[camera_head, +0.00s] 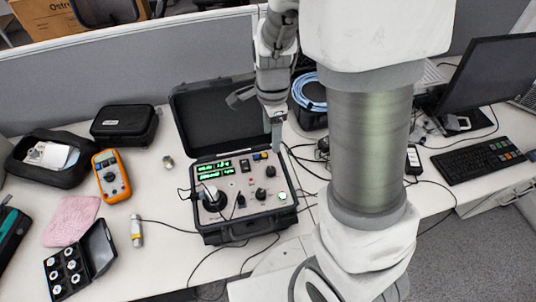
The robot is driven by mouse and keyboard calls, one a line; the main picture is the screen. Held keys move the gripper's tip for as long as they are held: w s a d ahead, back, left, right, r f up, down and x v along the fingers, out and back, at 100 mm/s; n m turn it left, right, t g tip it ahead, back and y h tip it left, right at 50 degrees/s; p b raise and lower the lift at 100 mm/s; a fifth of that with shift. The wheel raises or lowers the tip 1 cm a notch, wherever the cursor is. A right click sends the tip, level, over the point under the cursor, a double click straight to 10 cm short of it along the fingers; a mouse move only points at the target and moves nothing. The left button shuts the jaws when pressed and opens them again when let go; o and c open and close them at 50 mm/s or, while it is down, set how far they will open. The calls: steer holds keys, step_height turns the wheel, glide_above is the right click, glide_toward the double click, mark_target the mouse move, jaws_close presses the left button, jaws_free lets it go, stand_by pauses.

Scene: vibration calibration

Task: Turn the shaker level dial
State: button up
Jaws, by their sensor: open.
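The shaker unit (244,222) is an open black case with a light grey panel, in the middle of the table. Its panel has green displays (214,169), a large black round part (212,199) at left, and small black knobs: one at upper right (270,171), one below it (260,194) and one near the centre (240,200). I cannot read which is the shaker level dial. My gripper (257,117) is open and empty, in front of the raised lid (205,120). One finger points down above the panel's back right; it appears apart from the knobs.
An orange multimeter (111,176), a pink cloth (71,220), a box of small fittings (67,270) and black cases (124,125) lie left. Cables run around the unit. My arm blocks the table right of it. A keyboard (486,159) and monitor (488,78) stand far right.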

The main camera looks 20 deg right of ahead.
mark_target(271, 169)
step_height(271, 169, down, 14)
steer(key=shift+f+b, duration=0.25)
steer(key=shift+b, duration=0.4)
jaws_close()
